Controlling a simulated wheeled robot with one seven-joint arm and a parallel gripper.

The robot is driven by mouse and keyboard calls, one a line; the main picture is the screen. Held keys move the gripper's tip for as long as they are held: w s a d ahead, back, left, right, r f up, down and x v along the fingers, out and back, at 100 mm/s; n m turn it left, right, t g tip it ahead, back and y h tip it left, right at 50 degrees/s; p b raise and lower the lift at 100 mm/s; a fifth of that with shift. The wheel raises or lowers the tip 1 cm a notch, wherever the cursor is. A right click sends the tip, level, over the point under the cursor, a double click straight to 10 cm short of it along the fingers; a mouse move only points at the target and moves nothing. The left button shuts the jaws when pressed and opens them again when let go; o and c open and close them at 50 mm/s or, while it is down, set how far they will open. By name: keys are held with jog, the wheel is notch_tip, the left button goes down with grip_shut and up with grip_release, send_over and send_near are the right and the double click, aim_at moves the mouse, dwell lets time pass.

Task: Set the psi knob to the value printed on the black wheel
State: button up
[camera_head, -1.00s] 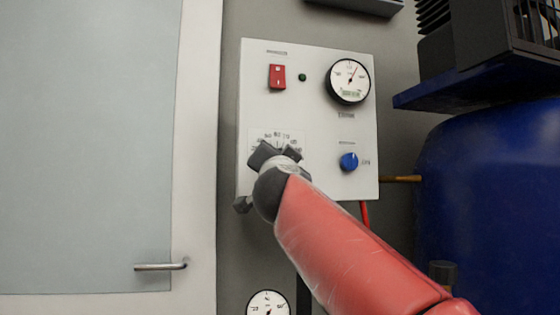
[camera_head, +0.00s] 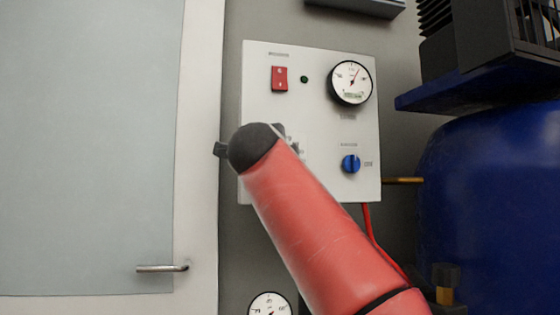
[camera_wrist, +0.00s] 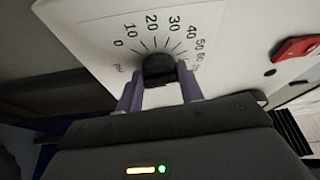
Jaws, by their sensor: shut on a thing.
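The black psi knob (camera_wrist: 158,69) sits at the centre of a printed dial (camera_wrist: 150,27) on the white panel in the wrist view. The dial's numbers run from 0 through 10, 20, 30 and 40 up to about 70, with psi near the 0 end. My gripper (camera_wrist: 159,84) is shut on the knob, one finger on each side. I cannot make out which value the knob points to. In the head view my red arm and wrist cover the knob and most of the dial. I see no clearly identifiable black wheel with a printed value.
The white panel (camera_head: 313,65) also bears a red switch (camera_head: 279,79), a green lamp (camera_head: 304,79), a round gauge (camera_head: 351,82) and a blue knob (camera_head: 351,164). A second gauge (camera_head: 270,304) is below. A blue tank (camera_head: 490,200) stands right, a door with a handle (camera_head: 161,268) left.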

jog(key=shift+r+m, duration=0.1)
jog(key=shift+m, duration=0.5)
jog(key=o, duration=1)
jog(key=s+a+b, duration=0.1)
jog(key=s, duration=0.6)
jog(key=shift+s+a+b, duration=0.2)
jog(key=shift+s+b, duration=0.15)
jog(key=shift+b, duration=0.05)
